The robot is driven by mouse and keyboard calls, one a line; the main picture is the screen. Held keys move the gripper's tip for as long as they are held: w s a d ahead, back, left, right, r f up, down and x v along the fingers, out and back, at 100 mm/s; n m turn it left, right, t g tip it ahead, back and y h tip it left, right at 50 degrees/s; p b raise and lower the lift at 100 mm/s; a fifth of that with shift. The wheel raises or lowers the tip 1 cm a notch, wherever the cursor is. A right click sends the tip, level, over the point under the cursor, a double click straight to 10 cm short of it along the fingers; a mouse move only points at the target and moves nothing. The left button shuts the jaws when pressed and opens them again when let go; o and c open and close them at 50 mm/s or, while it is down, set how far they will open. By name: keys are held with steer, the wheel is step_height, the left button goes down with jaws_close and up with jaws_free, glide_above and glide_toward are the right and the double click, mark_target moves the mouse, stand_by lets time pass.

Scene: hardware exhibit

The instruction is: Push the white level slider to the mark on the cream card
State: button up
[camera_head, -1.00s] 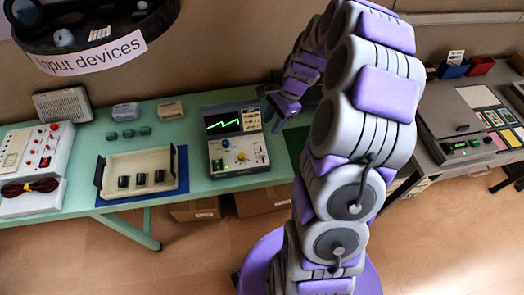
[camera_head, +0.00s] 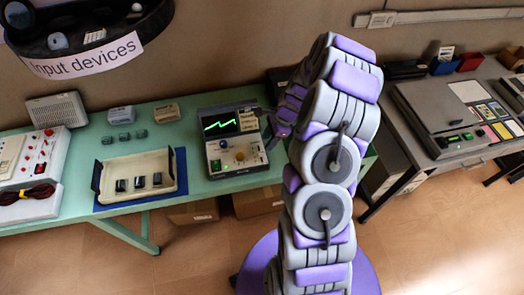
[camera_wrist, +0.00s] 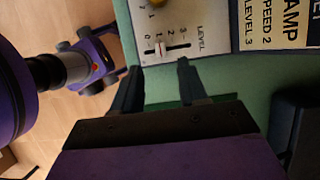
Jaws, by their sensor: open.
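The white level slider (camera_wrist: 160,48) shows in the wrist view on the panel of a grey device (camera_head: 235,140). It sits close to the 1 on a scale marked 0 to 3, labelled LEVEL. The cream card (camera_wrist: 275,25) on the device reads "AMP", "SPEED 2" and "LEVEL 3", its top cut off; it also shows in the head view (camera_head: 249,120). My gripper (camera_wrist: 159,66) is open and empty. Its fingertips are just short of the slider scale, one on either side of the slider. Contact cannot be told. In the head view my arm hides most of the gripper.
The device has a yellow knob (camera_head: 239,157) and a lit screen (camera_head: 220,124). On the green table (camera_head: 195,178) a cream tray (camera_head: 137,170) with dark blocks stands to the left. Another grey table (camera_head: 395,185) with equipment is at right. The floor in front is clear.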

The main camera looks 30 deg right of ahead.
mark_target(261, 152)
steer(key=x, duration=0.6)
steer(key=shift+b, duration=0.35)
steer(key=shift+w+f, duration=0.1)
steer(key=shift+f, duration=0.55)
steer(key=shift+a, duration=0.2)
jaws_close()
steer(key=shift+d, duration=0.1)
